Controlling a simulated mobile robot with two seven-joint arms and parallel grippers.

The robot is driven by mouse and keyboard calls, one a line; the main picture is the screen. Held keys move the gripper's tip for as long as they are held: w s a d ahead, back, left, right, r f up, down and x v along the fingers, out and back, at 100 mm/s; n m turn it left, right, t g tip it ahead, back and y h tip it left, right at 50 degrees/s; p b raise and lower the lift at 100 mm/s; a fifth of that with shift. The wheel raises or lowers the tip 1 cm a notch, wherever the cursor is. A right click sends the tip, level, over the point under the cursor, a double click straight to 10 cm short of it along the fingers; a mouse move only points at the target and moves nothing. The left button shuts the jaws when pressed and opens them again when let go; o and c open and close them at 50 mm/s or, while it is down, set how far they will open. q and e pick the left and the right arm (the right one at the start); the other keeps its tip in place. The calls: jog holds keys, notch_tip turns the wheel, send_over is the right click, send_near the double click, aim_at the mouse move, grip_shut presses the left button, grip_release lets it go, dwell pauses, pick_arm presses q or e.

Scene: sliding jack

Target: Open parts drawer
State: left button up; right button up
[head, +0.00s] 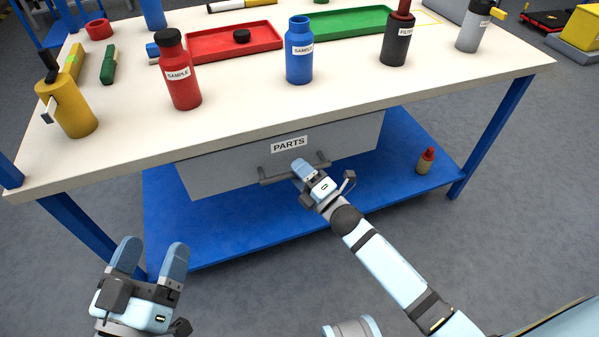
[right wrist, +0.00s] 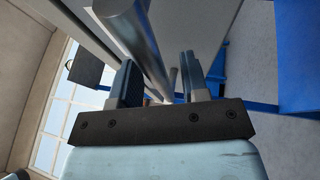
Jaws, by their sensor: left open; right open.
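The grey parts drawer (head: 227,170) hangs under the white tabletop, with a "PARTS" label (head: 289,144) on its front. It looks closed or nearly so; I cannot tell exactly. Its dark bar handle (head: 275,176) runs across the front below the label. My right gripper (head: 301,167) is at the handle's middle. In the right wrist view the handle bar (right wrist: 136,42) passes between the two open fingers of that gripper (right wrist: 158,82), with a gap on the right finger's side. My left gripper (head: 150,258) is open and empty, in front of the table's left end.
The white tabletop (head: 450,80) holds a red sample bottle (head: 179,75), a blue sample bottle (head: 299,55), a red tray (head: 262,38), a green tray (head: 340,22) and a yellow can (head: 70,110). A small red-capped bottle (head: 425,162) stands on the blue lower shelf (head: 220,235). Floor before the table is clear.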

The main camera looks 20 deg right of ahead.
jog(key=c, duration=0.6)
grip_shut()
pick_arm(q)
jog(key=shift+a, duration=0.1)
pick_arm(e)
jog(key=shift+s, duration=0.1)
